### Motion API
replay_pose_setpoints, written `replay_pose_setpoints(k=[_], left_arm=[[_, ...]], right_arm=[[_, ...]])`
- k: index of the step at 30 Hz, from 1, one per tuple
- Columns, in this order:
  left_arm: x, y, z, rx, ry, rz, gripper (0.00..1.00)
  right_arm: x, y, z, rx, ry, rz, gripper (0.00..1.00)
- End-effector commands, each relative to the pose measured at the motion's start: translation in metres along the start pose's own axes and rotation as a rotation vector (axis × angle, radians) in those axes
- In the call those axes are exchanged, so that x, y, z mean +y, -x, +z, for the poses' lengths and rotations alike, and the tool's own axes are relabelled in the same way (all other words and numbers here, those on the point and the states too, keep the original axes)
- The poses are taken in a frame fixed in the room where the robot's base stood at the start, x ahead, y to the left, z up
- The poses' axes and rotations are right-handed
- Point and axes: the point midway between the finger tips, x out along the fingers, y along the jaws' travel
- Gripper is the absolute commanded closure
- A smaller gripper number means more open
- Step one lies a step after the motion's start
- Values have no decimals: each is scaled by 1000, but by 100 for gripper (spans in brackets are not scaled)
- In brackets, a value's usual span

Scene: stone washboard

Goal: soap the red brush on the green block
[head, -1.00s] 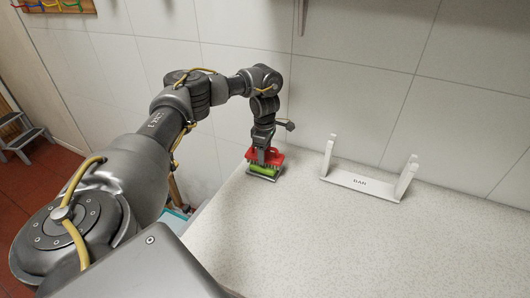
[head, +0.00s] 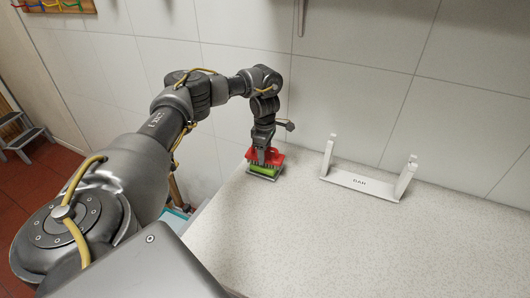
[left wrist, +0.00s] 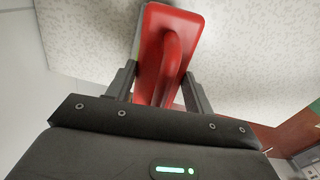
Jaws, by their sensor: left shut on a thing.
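The red brush (head: 276,156) is in my left gripper (head: 264,152), bristles down, in the head view. The left wrist view shows the red brush (left wrist: 168,50) from behind, with its handle between the two fingers of my left gripper (left wrist: 158,85). The green block (head: 263,171) lies under the brush on a small pale tray (head: 262,179) near the counter's back left corner. The brush is right over the block and looks to be on it; the exact contact is hidden. My right gripper is out of view.
A white rack (head: 361,184) with two upright ends and lettering on its front stands to the right on the speckled counter (head: 350,245). The tiled wall (head: 350,80) rises close behind. The counter's middle and front are clear. A step stool (head: 25,135) stands on the floor at far left.

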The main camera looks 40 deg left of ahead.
Motion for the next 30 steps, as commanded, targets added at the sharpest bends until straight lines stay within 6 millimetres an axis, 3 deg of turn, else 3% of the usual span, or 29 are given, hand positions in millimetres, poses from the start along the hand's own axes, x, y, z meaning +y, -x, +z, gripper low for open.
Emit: replay_pose_setpoints(k=[16, 30], left_arm=[[-1, 1, 0, 1, -1, -3, 66], [0, 41, 0, 0, 0, 0, 66]], right_arm=[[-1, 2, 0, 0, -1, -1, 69], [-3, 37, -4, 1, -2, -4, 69]])
